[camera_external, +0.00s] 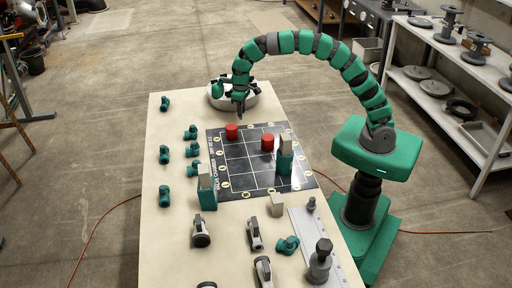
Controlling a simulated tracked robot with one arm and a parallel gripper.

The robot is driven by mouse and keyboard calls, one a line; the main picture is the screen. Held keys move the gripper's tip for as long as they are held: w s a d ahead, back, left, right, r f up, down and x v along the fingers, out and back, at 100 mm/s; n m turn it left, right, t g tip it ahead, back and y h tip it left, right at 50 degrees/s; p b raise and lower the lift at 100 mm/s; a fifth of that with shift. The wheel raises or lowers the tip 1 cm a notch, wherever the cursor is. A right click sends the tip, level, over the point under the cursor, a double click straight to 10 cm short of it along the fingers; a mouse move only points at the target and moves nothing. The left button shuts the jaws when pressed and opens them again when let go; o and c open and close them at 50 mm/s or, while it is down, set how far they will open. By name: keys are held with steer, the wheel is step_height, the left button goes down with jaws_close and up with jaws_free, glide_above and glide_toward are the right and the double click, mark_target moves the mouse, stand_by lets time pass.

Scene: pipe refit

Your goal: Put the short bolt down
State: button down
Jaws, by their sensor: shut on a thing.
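My gripper (239,106) hangs from the arched green arm at the far end of the pale table. It points down over the near side of a round, light-rimmed dish (253,101). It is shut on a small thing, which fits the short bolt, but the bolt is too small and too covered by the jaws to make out. I cannot tell whether the held thing touches the dish. Green and dark pieces (217,90) lie in the dish, left of my gripper.
Several green fittings (164,154) line the left side. Grey valve-like parts (201,232) and a metal plate (304,230) lie at the near end.

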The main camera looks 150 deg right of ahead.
steer(key=shift+w+d+f+b, duration=0.1)
steer(key=shift+w+d, duration=0.4)
steer(key=shift+d, duration=0.45)
steer(key=shift+w+d+f+b, duration=0.15)
steer(key=shift+w+d, duration=0.4)
steer(key=shift+d, duration=0.45)
steer(key=shift+w+d+f+b, duration=0.1)
steer(key=shift+w+d, duration=0.4)
steer(key=shift+d, duration=0.45)
steer(key=shift+w+d, duration=0.1)
steer(key=shift+f+b, duration=0.45)
steer(key=shift+f, duration=1.3)
steer(key=shift+f, duration=0.1)
steer(key=c, duration=1.3)
jaws_free()
steer(key=shift+o, duration=0.2)
step_height(320, 180, up, 12)
steer(key=p, duration=0.2)
